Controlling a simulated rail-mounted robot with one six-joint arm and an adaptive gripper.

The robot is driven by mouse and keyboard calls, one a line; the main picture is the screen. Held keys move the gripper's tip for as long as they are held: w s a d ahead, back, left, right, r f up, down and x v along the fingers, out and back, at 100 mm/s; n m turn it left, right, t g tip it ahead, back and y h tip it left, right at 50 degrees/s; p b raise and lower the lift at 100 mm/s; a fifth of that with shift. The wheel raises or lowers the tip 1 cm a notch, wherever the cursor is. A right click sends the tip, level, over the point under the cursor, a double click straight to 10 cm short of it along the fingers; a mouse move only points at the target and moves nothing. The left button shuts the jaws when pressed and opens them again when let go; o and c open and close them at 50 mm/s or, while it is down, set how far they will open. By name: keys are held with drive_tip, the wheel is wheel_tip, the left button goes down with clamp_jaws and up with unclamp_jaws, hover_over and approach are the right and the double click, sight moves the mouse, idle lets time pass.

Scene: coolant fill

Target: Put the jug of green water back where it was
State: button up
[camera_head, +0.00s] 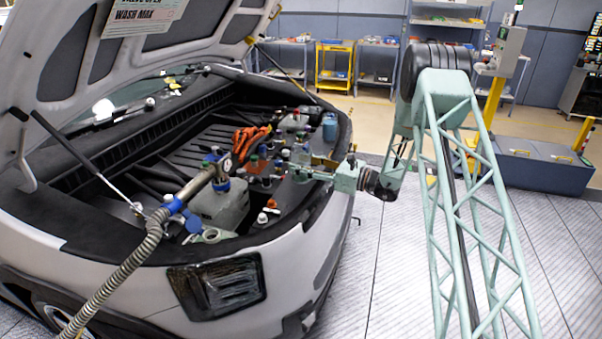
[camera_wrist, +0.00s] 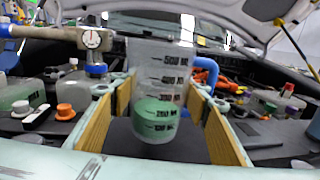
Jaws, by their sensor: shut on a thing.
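The jug (camera_wrist: 158,85) is a clear measuring beaker with dark volume marks and green water in its lower part. It stands upright in the wrist view between the yellow-brown pads of my gripper (camera_wrist: 157,100), which is shut on it. In the head view my gripper (camera_head: 305,171) reaches in from the right over the edge of the open engine bay (camera_head: 180,140); the jug is too small there to make out clearly. A dark surface shows below the jug in the wrist view; I cannot tell whether the jug touches it.
An orange cap (camera_wrist: 65,111) and white cap (camera_wrist: 20,108) are at left. The raised hood (camera_head: 120,50) hangs overhead.

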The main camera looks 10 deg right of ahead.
drive_tip(key=shift+f+b, duration=0.45)
drive_tip(key=shift+f, duration=1.3)
drive_tip(key=shift+f, duration=0.2)
drive_tip(key=o, duration=1.1)
drive_tip(key=shift+d+r, duration=0.1)
drive_tip(key=shift+r, duration=0.1)
drive_tip(key=shift+p+v, duration=0.75)
drive_tip(key=shift+v, duration=5.2)
drive_tip(key=shift+s, duration=0.1)
